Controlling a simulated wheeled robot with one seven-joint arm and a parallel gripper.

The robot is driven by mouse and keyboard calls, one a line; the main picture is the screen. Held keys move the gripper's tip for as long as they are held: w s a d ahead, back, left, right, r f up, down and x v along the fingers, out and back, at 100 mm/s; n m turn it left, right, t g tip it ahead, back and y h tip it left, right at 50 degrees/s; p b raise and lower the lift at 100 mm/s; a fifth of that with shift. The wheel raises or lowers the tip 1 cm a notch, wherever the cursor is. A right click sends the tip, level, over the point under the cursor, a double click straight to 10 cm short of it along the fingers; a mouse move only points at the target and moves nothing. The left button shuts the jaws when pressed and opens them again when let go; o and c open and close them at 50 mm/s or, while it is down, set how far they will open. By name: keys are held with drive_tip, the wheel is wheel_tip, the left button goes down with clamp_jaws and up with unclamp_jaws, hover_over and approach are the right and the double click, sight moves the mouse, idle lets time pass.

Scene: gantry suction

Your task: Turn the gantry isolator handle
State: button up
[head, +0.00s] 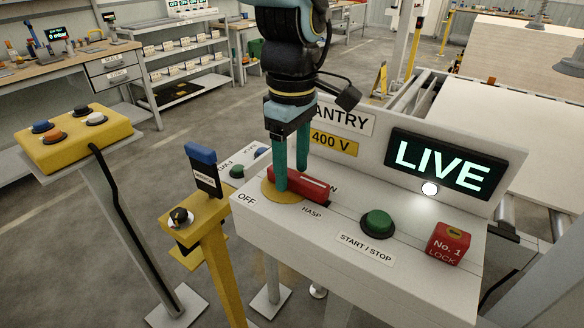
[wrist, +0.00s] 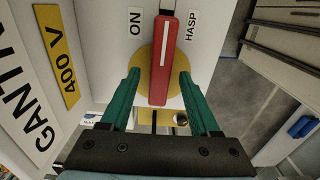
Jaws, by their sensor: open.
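The isolator handle is a red bar (head: 312,186) with a white stripe, on a yellow disc (head: 268,194) on the white gantry panel. In the wrist view the handle (wrist: 162,62) points away from my gripper, its far end between the ON label (wrist: 135,22) and the HASP label (wrist: 191,26). My gripper (head: 292,180) is open, pointing down at the handle's near end. In the wrist view its green fingers (wrist: 159,74) stand one on each side of the bar, with visible gaps. The OFF label (head: 246,199) lies left of the disc. The display (head: 450,166) reads LIVE.
Right of the handle are a green START / STOP button (head: 377,223) and a red No. 1 LOCK block (head: 448,243). A yellow post (head: 205,230) and a yellow button box (head: 78,140) stand to the left. A 400 V sign (head: 333,142) is behind my gripper.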

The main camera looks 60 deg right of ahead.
sight(292, 173)
wheel_tip(292, 173, up, 10)
drive_tip(key=b, duration=0.1)
drive_tip(key=shift+b, duration=0.35)
